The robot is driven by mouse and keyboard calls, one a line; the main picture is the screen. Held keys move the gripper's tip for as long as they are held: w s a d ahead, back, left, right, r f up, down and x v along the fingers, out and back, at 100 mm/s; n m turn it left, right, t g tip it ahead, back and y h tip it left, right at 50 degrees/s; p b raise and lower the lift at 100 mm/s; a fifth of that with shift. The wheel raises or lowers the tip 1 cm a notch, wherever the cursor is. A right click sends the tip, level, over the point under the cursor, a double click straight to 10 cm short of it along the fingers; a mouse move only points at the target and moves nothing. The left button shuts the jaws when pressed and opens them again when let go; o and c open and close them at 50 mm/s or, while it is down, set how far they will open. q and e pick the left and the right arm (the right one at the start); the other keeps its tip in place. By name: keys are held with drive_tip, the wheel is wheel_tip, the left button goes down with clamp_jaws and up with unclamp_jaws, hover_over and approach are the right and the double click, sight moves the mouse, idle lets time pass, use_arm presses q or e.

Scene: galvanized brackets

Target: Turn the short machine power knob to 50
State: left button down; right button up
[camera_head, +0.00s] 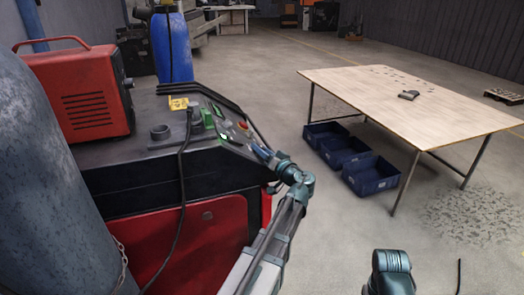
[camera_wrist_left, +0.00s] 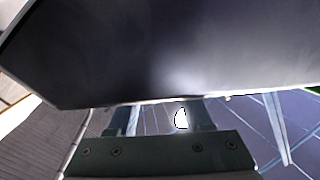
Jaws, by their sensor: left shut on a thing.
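The machine (camera_head: 120,170) with a dark top and red lower front stands at left in the head view. Its sloped control panel (camera_head: 232,143) carries small green lit displays. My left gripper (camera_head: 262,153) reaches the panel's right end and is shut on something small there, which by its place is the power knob. The knob itself is hidden, so its setting cannot be read. In the left wrist view, a dark surface (camera_wrist_left: 170,50) fills the upper part and covers the tips of my left gripper (camera_wrist_left: 165,118). My right gripper is out of view.
A red case (camera_head: 80,95), a yellow tag (camera_head: 178,103) and a dark cable (camera_head: 183,170) are on the machine. A grey cylinder (camera_head: 45,180) stands in front, a blue drum (camera_head: 172,50) behind.

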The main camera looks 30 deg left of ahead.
use_arm(q)
drive_tip(key=shift+s+r+m+t+h+p, duration=0.15)
drive_tip(key=shift+r+m+t+h+p, duration=0.2)
drive_tip(key=shift+p, duration=0.3)
drive_tip(key=m+t+h+p, duration=0.1)
drive_tip(key=p, duration=0.1)
drive_tip(key=m+h+p, duration=0.1)
drive_tip(key=h+p, duration=0.1)
drive_tip(key=shift+s+a+r+t+h, duration=0.15)
drive_tip(key=shift+a+t+h, duration=0.1)
drive_tip(key=shift+t, duration=0.1)
drive_tip(key=m+h+p, duration=0.1)
drive_tip(key=h+p, duration=0.1)
drive_tip(key=m+h+p, duration=0.1)
drive_tip(key=h, duration=0.1)
drive_tip(key=shift+a+m+t+p, duration=0.15)
drive_tip(key=shift+m+t+p, duration=0.15)
drive_tip(key=shift+m+p, duration=0.1)
drive_tip(key=shift+m+h+p, duration=0.45)
drive_tip(key=shift+h+p, duration=0.3)
drive_tip(key=shift+h, duration=0.15)
drive_tip(key=shift+c, duration=1.6)
unclamp_jaws()
